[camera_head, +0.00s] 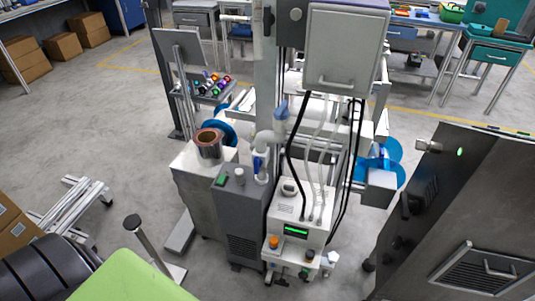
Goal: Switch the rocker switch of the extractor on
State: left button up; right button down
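Neither of my grippers is in the head view. A dark grey floor unit (241,218) with a vent grille low on its front stands in the middle; it may be the extractor. A small green part (221,181) sits on its top left corner; it may be the rocker switch, but it is too small to tell its position. Beside it on the right stands a white unit (300,212) with a lit green display (296,231) and an orange knob (273,242). I cannot make out a rocker switch for certain on either.
A dark cabinet (400,225) with a drawer-like vent stands at the right. A grey box with a copper-coloured roll (209,143) stands left of the grey unit. A post (144,238) rises at the front left. Black cables hang over the white unit. Floor (135,150) is free at the left.

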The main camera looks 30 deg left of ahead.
aim_at(222, 178)
jog(key=u, duration=1.15)
